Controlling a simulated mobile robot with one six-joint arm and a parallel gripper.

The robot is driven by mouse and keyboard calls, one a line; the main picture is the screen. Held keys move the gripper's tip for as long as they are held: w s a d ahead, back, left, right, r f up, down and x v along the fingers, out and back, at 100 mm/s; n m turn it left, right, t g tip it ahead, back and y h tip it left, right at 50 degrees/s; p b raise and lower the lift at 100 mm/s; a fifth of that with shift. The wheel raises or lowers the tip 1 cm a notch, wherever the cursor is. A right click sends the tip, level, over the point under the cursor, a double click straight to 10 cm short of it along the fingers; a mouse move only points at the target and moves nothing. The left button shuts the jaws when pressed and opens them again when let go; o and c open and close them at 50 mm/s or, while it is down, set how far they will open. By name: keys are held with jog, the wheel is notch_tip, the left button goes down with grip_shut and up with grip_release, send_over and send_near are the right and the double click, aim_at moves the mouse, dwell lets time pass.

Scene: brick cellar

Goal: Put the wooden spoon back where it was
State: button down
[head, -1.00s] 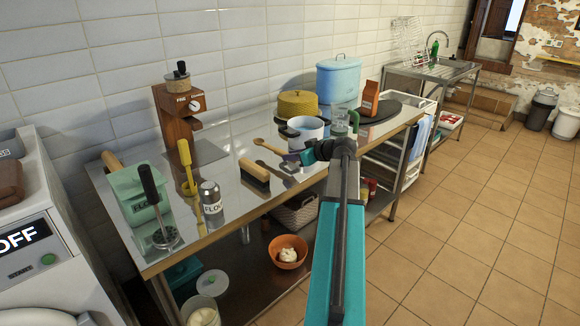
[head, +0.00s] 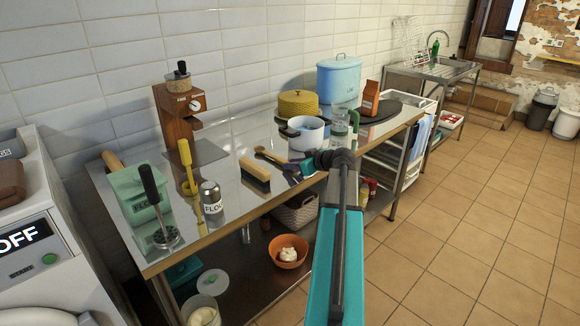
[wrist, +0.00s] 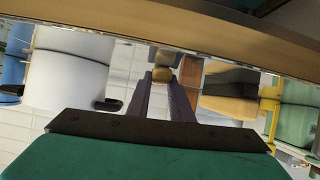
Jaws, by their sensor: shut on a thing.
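The wooden spoon (head: 269,156) is in my gripper (head: 289,172), low over the front part of the steel counter (head: 226,222), between the brush and the white pot. Its bowl end points left and away from me. Whether it touches the counter I cannot tell. In the wrist view the purple fingers (wrist: 164,100) are closed together with a brown end of the spoon (wrist: 162,75) between their tips. Most of the spoon is hidden there by foreshortening.
A wooden brush (head: 255,176) lies just left of the spoon. A white pot (head: 305,133) stands just behind my gripper, with a glass jar (head: 340,121) at its right. A flour shaker (head: 211,198) stands further left. An orange bowl (head: 288,252) is on the lower shelf.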

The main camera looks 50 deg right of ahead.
jog(key=shift+s+a+f+b, duration=0.15)
jog(key=shift+f+b, duration=0.6)
jog(key=shift+b, duration=0.15)
jog(key=c, duration=1.6)
grip_release()
jog(key=shift+f, duration=0.1)
jog(key=shift+o, duration=0.2)
jog(key=shift+a, duration=0.1)
jog(key=shift+r+p, duration=0.55)
jog(key=shift+p, duration=0.3)
jog(key=v, duration=1.2)
jog(key=shift+d+r+b, duration=0.25)
jog(key=shift+r+b, duration=0.1)
jog(key=shift+b, duration=0.1)
